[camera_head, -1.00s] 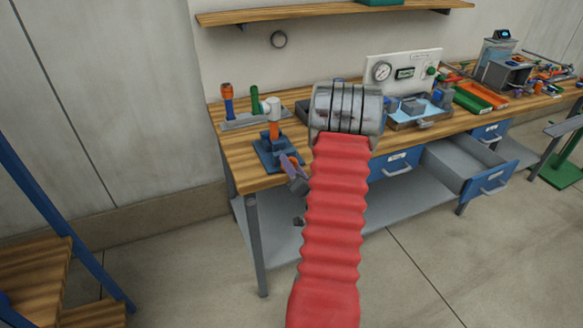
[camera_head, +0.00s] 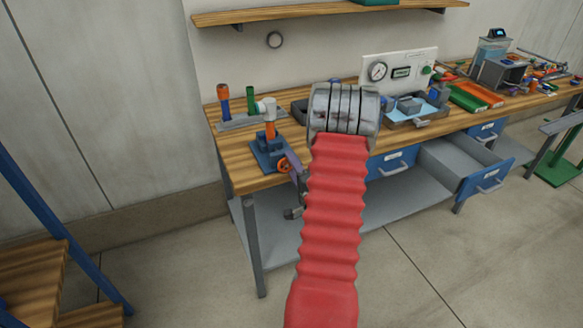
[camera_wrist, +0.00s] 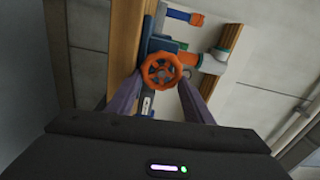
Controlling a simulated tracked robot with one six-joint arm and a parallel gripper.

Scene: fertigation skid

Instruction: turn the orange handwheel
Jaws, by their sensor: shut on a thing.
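The orange handwheel (camera_wrist: 162,70) faces the wrist camera, a spoked ring on a blue valve body. In the head view the wheel (camera_head: 284,165) shows at the front of the blue base (camera_head: 268,151), near the bench's left front corner. My gripper (camera_wrist: 163,79) has its two purple fingers at the left and right of the wheel's rim, shut on it. In the head view my gripper (camera_head: 292,165) is partly hidden behind my red arm sleeve. The exact contact points are too small to see.
An orange and white pipe (camera_head: 269,120) rises from the blue base. Blue-orange and green posts (camera_head: 224,101) stand behind it. The wooden bench (camera_head: 238,158) carries a gauge panel (camera_head: 398,68) and red and green trays to the right. A blue drawer (camera_head: 485,180) stands open.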

